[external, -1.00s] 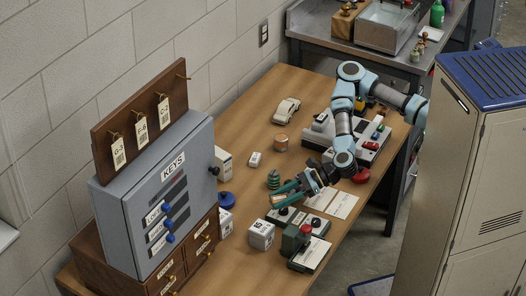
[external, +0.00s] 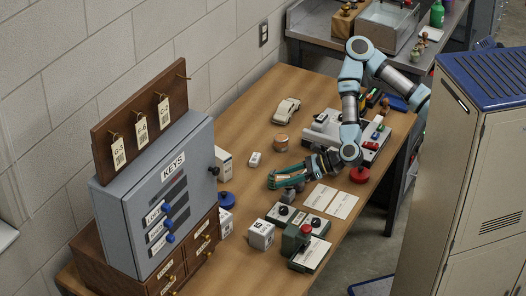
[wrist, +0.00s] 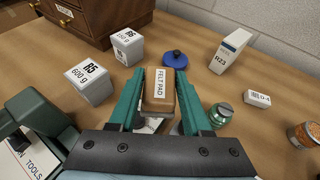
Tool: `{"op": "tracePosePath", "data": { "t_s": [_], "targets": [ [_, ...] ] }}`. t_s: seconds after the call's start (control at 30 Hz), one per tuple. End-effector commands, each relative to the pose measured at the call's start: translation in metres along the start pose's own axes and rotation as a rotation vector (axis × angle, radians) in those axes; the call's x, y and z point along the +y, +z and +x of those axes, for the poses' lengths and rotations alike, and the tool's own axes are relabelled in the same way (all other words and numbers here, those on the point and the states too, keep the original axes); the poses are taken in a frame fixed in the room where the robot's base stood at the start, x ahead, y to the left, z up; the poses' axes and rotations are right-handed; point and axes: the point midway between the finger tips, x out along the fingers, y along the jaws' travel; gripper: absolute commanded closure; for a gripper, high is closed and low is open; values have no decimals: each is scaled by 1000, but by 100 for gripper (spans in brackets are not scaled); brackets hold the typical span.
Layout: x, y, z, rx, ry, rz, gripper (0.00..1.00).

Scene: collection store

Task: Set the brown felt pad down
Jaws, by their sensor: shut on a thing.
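The brown felt pad (wrist: 158,88) is a small block with a white label reading FELT PAD, seen in the wrist view. My gripper (wrist: 160,78) has teal fingers closed on its two sides and holds it. In the external view my gripper (external: 276,180) is over the middle of the wooden desk (external: 245,268), and the pad cannot be made out there. Whether the pad touches the desk is not clear.
A green jar (wrist: 221,114) stands close right of my gripper.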

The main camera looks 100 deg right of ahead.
Motion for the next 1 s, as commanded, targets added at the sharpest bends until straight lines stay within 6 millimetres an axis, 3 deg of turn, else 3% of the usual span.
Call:
{"op": "tracePosePath", "data": {
  "t_s": [0.2,0.4,0.77,1.0],
  "targets": [
    [-96,3,-8,-7,-224,78,100],
    [-160,12,-23,-5,-372,146,100],
    [-220,29,-45,-3,-510,207,100],
    [-218,1,-34,3,-507,211,100]
  ]
}}
